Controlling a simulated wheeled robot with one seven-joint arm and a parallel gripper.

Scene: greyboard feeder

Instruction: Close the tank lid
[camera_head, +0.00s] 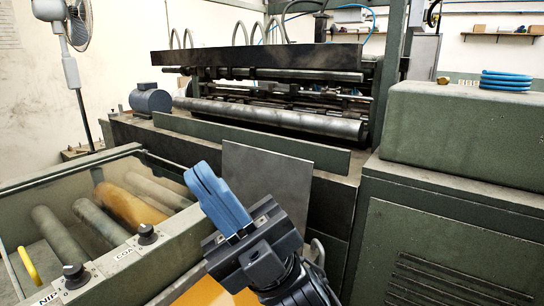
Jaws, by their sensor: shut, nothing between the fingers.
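A flat grey metal panel (275,172) stands steeply raised behind my gripper; it looks like the tank lid, standing open. Its lower left part is hidden by my gripper. An orange surface (195,294) shows low down beneath my gripper, perhaps the inside of the tank; most of it is hidden. My gripper (197,176) has blue fingers pressed together, with nothing between them. It points up and left, in front of the panel's left edge in the picture. I cannot tell whether it touches the panel.
At left, a green open-topped trough (170,262) holds several rollers, and black knobs (147,234) sit on its rim. A yellow handle (27,266) shows at far left. The feeder's long roller (270,119) lies behind. A green cabinet (450,240) blocks the right side.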

